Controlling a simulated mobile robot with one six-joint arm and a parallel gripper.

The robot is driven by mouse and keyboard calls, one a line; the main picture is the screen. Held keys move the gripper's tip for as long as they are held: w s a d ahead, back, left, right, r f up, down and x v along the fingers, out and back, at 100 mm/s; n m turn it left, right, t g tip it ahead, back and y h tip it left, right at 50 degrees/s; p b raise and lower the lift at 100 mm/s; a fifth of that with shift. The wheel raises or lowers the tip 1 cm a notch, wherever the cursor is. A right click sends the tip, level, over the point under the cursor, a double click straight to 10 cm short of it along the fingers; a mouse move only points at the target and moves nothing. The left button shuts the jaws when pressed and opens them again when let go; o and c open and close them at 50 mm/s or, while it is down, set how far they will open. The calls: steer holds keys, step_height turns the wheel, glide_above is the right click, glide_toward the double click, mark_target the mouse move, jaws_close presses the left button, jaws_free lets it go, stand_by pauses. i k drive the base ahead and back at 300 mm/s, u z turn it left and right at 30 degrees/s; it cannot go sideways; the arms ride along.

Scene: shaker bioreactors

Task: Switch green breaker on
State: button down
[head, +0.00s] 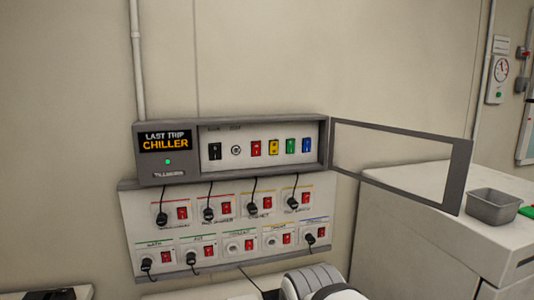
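The green breaker (291,146) sits in the row of switches on the wall-mounted breaker panel (262,133), between the yellow breaker (274,147) and the blue breaker (307,145). A red breaker (256,149) and a larger black switch (214,151) are further left. The breakers are too small to tell which way each lever points. The panel's framed door (465,180) stands swung open to the right. My gripper is not in view; only a white, rounded part of my arm shows at the bottom edge.
A display reading "LAST TRIP CHILLER" (165,140) is on the panel's left. Below hangs a socket board (130,215) with plugged cables and red switches. A white cabinet (430,225) with a metal tray (493,206) stands right, near the open door. Space before the breakers looks clear.

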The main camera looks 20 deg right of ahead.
mark_target(291, 145)
steer(key=z, duration=0.15)
steer(key=i, duration=0.9)
steer(key=u, duration=0.05)
